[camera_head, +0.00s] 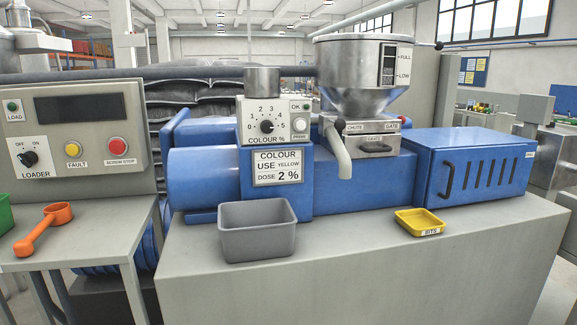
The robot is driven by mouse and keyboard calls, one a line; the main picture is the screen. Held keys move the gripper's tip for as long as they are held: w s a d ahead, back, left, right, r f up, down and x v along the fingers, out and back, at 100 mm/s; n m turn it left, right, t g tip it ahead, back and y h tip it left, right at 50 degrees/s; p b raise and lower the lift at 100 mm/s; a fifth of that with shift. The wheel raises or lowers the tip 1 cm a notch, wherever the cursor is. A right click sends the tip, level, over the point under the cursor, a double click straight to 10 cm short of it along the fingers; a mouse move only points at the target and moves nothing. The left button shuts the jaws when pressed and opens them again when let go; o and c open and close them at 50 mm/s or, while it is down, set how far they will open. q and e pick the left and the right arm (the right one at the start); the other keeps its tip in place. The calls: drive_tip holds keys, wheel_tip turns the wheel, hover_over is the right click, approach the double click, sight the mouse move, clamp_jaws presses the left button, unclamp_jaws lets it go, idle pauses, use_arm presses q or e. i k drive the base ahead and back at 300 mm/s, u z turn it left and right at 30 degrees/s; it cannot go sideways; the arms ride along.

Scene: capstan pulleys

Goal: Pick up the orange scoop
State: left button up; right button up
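The orange scoop (44,228) lies on the light grey side table at the left. Its round cup is at the upper right and its handle runs down to the lower left, ending near the table's front. Nothing touches or covers it. Neither of my grippers shows in the head view, so I cannot see whether they are open or shut.
A green container (5,214) is cut off at the left edge, close to the scoop. The loader panel (72,140) rises behind. A grey bin (257,230) and a yellow tray (420,222) stand on the main bench (350,265). A gap separates side table and bench.

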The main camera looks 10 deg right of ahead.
sight(58, 214)
drive_tip(key=k, duration=1.25)
drive_tip(key=u, duration=1.05)
drive_tip(key=i, duration=1.25)
drive_tip(key=z, duration=0.05)
